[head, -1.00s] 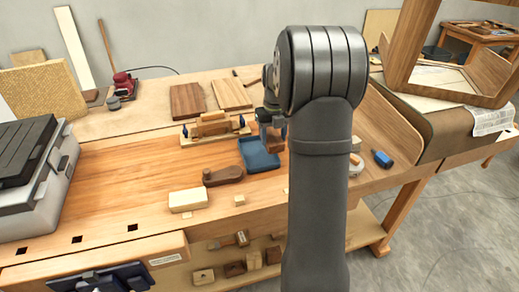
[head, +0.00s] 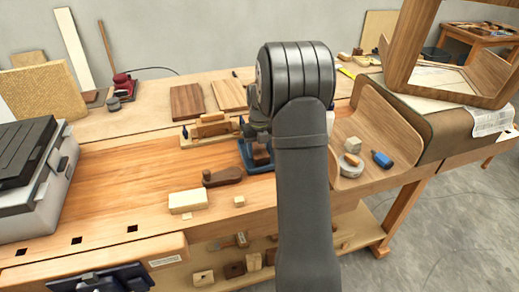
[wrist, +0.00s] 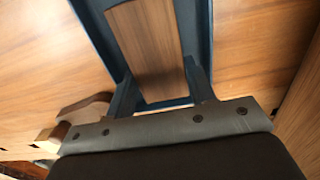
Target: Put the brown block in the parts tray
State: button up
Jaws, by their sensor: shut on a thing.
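The brown block (head: 261,156) is between the fingers of my gripper (head: 257,142), which is shut on it. In the wrist view the block (wrist: 147,38) shows as a brown wood-grained slab running away from the fingers (wrist: 158,92). The blue parts tray (head: 243,154) is at the middle of the bench, partly hidden by my gripper and arm. In the wrist view the tray's blue rim (wrist: 203,30) runs along both sides of the block, so the block is over or inside the tray. I cannot tell whether it touches the tray floor.
A dark brown wooden tool (head: 222,177) and a cream block (head: 188,200) lie left of and nearer than the tray. A wooden fixture (head: 210,128) stands behind it. A curved wooden panel (head: 372,135) with a blue tool (head: 382,159) is at right. The bench's left middle is clear.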

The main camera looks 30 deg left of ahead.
aim_at(259, 151)
jog(key=o, duration=1)
jog(key=shift+f, duration=0.1)
jog(key=shift+o, duration=0.2)
notch_tip(259, 151, up, 12)
jog(key=shift+r, duration=0.2)
jog(key=shift+f, duration=0.1)
notch_tip(259, 151, down, 12)
jog(key=shift+f, duration=0.25)
jog(key=shift+r, duration=2.2)
